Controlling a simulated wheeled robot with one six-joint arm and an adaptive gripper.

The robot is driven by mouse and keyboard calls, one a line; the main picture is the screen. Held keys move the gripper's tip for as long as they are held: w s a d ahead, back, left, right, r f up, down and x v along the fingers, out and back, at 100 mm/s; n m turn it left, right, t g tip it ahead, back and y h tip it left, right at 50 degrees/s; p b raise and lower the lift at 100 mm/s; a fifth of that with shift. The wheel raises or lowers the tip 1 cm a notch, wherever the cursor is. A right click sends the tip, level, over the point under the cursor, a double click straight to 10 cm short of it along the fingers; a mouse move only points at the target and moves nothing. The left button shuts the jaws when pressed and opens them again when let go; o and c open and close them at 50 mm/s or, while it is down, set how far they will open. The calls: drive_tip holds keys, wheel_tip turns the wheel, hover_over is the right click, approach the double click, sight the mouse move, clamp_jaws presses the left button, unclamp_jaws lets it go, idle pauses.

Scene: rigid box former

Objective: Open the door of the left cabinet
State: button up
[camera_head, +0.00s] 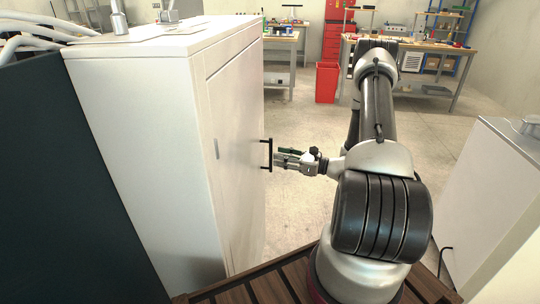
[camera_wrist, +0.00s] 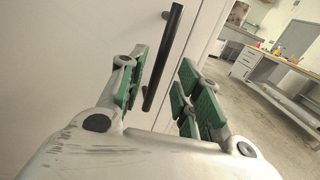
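The left cabinet (camera_head: 150,130) is a tall white cabinet, and its door (camera_head: 236,130) looks closed. A black bar handle (camera_head: 270,156) stands out from the door. My gripper (camera_head: 276,159) is at the handle, coming from the right. In the wrist view the black handle (camera_wrist: 163,57) runs slanted between the two green-padded fingers of my gripper (camera_wrist: 163,90). The fingers are apart, with a gap visible between the handle and the right finger. I cannot tell whether the left finger touches the handle.
A white cabinet (camera_head: 492,190) stands at the right. A red bin (camera_head: 327,83) and workbenches (camera_head: 415,85) are at the back. The concrete floor (camera_head: 305,130) between the left cabinet and my arm is clear. White hoses (camera_head: 40,28) lie at the upper left.

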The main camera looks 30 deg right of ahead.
sight(271, 167)
drive_tip(key=shift+x, duration=2.35)
drive_tip(key=shift+s, duration=0.1)
clamp_jaws()
